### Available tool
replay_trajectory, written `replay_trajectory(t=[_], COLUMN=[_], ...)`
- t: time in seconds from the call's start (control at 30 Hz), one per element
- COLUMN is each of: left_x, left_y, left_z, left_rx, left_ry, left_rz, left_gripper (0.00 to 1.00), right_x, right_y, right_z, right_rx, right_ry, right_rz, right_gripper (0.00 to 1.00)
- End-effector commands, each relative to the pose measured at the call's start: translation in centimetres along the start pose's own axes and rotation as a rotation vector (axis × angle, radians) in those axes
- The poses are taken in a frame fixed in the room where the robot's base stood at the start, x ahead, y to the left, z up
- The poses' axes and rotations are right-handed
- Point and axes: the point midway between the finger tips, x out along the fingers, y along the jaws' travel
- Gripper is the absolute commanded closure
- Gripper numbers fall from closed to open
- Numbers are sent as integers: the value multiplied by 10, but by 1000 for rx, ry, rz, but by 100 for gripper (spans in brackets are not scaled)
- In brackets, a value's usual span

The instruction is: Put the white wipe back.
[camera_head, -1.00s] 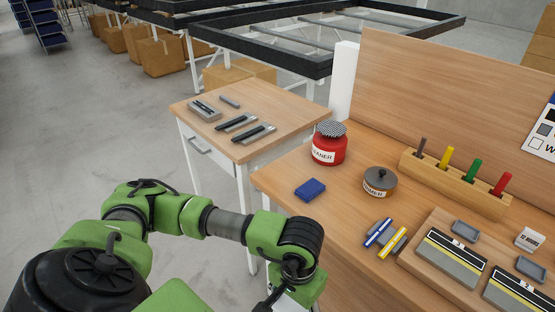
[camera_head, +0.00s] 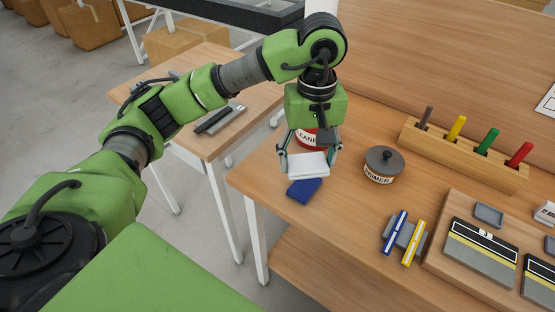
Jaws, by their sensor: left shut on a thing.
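The white wipe (camera_head: 309,166) is a flat, folded white pad. My left gripper (camera_head: 311,158) points down and is shut on it, with one finger at each side. It is over the worktable, just above and behind a blue folded wipe (camera_head: 304,191), whose back part it covers in the picture. I cannot tell whether the two touch. The red cleaner can (camera_head: 310,138) stands behind the gripper and is mostly hidden by it. My right gripper is not in view.
A grey-lidded primer pot (camera_head: 382,166) stands right of the wipes. A wooden rack (camera_head: 463,155) with several coloured markers is farther back. Blue and yellow sticks (camera_head: 404,236) lie on a grey holder in front. The table (camera_head: 335,214) is bare between the blue wipe and the sticks.

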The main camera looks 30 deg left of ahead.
Motion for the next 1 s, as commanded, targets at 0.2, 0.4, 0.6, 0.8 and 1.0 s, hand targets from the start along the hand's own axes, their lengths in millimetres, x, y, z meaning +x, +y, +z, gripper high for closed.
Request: replay_trajectory(t=[0.2,0.4,0.6,0.8,1.0], left_x=[8,28,65,84,102], left_y=[-18,-44,-60,-66,-72], left_z=[-28,-72,-99,-113,-119], left_rx=[-23,-22,-17,-14,-12], left_ry=[-9,-7,-8,-3,-8], left_rz=[-4,-5,-4,0,-2], left_gripper=[58,58,58,58,58], right_x=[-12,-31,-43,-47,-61], right_y=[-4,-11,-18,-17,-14], right_z=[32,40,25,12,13], right_rx=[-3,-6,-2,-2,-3], right_ry=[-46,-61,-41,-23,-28], right_rz=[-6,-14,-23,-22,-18], right_gripper=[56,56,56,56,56])
